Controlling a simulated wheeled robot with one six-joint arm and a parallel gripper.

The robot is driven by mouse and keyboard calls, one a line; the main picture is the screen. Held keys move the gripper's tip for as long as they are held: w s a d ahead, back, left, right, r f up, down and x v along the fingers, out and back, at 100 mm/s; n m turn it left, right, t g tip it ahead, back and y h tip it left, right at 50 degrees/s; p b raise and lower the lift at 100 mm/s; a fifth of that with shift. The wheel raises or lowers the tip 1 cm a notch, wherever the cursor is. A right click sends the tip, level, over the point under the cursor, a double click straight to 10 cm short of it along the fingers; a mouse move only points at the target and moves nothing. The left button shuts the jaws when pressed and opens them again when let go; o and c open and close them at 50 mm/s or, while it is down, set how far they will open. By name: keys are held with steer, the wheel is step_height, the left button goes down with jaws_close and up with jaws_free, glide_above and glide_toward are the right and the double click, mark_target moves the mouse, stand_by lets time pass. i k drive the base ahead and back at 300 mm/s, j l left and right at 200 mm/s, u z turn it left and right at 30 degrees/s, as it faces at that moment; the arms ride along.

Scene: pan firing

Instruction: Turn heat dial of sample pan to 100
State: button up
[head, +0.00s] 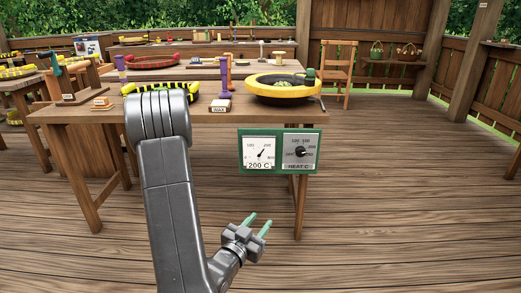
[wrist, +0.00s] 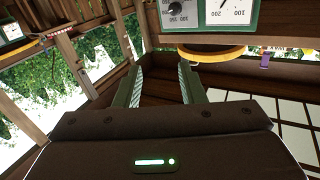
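The heat dial (head: 300,151) is a black knob on a grey plate marked HEAT C, in the right half of a green-framed panel on the table front. Its exact setting is too small to read. Beside it a white gauge (head: 259,153) reads 200 C. The dial (wrist: 176,9) and gauge (wrist: 228,10) show upside down at the top of the wrist view, partly cut off. The yellow-rimmed sample pan (head: 282,84) stands on the table above the panel. My gripper (head: 259,223) is open and empty, below and apart from the panel. Its green fingers (wrist: 161,85) are spread.
The wooden table (head: 228,117) holds a purple-handled stand (head: 223,86), a yellow-and-black ring and small wooden blocks. A table leg (head: 300,208) stands below the panel. The plank floor (head: 400,220) to the right is clear. A chair (head: 337,66) stands behind.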

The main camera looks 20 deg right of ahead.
mark_target(301, 151)
steer(key=l+u, duration=0.5)
steer(key=l, duration=0.55)
steer(key=l+u, duration=0.45)
steer(key=l, duration=0.6)
steer(key=k+l, duration=0.1)
steer(key=l, duration=0.35)
